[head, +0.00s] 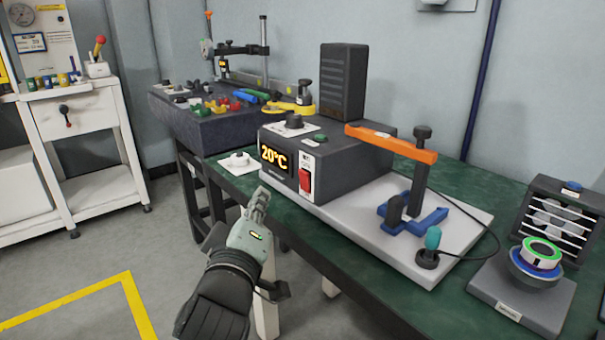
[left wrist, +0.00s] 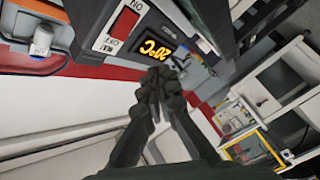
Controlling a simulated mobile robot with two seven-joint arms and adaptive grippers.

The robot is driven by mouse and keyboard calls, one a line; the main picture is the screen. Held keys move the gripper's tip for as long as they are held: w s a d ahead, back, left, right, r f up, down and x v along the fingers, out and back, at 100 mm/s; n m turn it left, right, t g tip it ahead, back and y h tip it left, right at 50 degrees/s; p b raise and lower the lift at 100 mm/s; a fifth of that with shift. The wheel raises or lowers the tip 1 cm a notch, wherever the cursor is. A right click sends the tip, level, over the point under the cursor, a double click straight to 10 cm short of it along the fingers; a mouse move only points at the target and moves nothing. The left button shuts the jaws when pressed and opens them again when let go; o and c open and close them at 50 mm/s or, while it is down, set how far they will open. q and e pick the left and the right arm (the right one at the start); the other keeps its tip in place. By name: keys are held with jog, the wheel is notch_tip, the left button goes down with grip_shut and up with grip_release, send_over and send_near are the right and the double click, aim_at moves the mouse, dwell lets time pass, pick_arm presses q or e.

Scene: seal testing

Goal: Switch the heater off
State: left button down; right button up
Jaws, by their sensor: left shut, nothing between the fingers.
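The heater (head: 335,150) is a dark box on a light base plate on the green bench. Its front has a lit orange display (head: 274,157) reading 20°C and a red rocker switch (head: 305,182) in a white plate. In the left wrist view the red switch (left wrist: 106,40) shows ON and OFF lettering, beside the display (left wrist: 157,48). I cannot tell which way the switch is pressed. My left gripper (head: 259,200) is shut and empty, in front of the heater, left of and below the switch. Its fingertips (left wrist: 160,82) appear apart from the switch. My right gripper is out of view.
An orange lever (head: 390,142) and a blue clamp (head: 412,216) stand right of the heater's front. A sample stand (head: 525,290) is at the right. Open floor lies at lower left.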

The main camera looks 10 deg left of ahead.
aim_at(304, 182)
pick_arm(q)
jog(key=w+d, duration=0.2)
jog(key=w, duration=0.1)
jog(key=w+d, duration=0.1)
jog(key=shift+w+d+r, duration=0.3)
jog(key=shift+w+r, duration=0.05)
jog(key=shift+r, duration=0.05)
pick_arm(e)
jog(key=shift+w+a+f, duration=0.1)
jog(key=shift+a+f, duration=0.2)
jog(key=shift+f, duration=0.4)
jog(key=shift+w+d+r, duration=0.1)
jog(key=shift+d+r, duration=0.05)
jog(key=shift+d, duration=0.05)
pick_arm(q)
jog(key=shift+w+d, duration=0.15)
jog(key=shift+w+d, duration=0.15)
jog(key=shift+w, duration=0.05)
dwell(0.4)
jog(key=shift+w+d+r, duration=0.1)
jog(key=shift+w+d, duration=0.1)
jog(key=shift+w, duration=0.05)
dwell(0.6)
jog(key=shift+s+a, duration=0.1)
